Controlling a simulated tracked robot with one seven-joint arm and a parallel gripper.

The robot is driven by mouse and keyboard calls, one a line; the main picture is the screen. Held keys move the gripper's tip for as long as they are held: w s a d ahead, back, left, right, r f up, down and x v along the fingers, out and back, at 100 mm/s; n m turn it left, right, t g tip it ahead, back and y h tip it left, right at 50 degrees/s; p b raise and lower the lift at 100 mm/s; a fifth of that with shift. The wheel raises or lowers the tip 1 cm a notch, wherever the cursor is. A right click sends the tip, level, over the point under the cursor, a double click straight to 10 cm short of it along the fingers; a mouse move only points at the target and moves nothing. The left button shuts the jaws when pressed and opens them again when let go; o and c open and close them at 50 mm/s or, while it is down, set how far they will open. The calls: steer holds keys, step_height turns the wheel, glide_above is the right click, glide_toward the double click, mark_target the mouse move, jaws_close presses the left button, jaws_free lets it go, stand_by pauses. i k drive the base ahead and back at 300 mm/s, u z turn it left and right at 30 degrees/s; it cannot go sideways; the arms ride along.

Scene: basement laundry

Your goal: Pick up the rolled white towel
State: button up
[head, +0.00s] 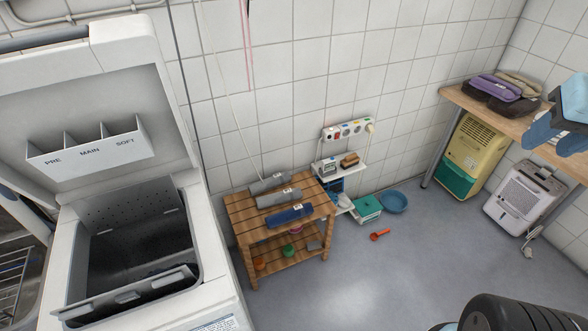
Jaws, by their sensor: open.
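I see no clearly white rolled towel. Three rolls with small white labels lie side by side on the slatted wooden table (235,212): a light grey roll (265,185) at the back, a grey roll (277,199) in the middle and a blue roll (288,216) at the front.
An open white washer (215,265) stands left of the table. A power strip (348,129) and small wall shelf (350,171) are behind it. A blue basin (394,201) and an orange scoop (380,235) lie on the floor. Folded cloths (495,88) lie on the counter (460,98). The middle floor is clear.

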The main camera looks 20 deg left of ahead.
mark_target(288, 195)
steer(key=u, duration=0.5)
steer(key=i, duration=1.15)
steer(key=u, duration=0.85)
steer(key=k, duration=0.9)
steer(key=u, duration=0.15)
steer(key=i, duration=0.95)
steer(key=z, duration=0.1)
